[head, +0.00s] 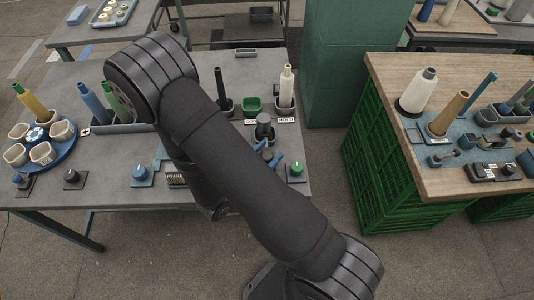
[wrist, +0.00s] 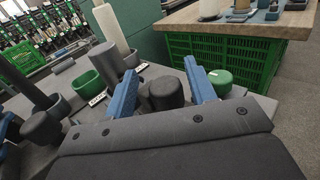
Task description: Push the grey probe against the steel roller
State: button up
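My gripper (wrist: 160,72) shows its two blue fingers wide apart in the wrist view. A short dark grey cylinder (wrist: 165,92) shows between the fingers, with no clear contact. I cannot tell if it is the grey probe. A taller grey cylinder (wrist: 107,64) stands beyond the left finger; it seems to be the dark one in the head view (head: 264,126). In the head view my gripper (head: 269,153) is low over the grey table's right part, partly hidden by my arm. I cannot make out the steel roller for certain in either view.
A green knob (head: 296,169) is right of my gripper. A green bin (head: 252,105) and a pale cone in a grey holder (head: 286,100) stand behind it. A blue knob (head: 140,173) and a brass-coloured coil (head: 177,180) are left. A green pillar (head: 335,60) rises behind the table.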

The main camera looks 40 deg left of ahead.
jog(key=s, duration=1.7)
jog(key=shift+s, duration=0.2)
jog(key=shift+w, duration=0.1)
jog(key=w, duration=1.7)
dwell(1.3)
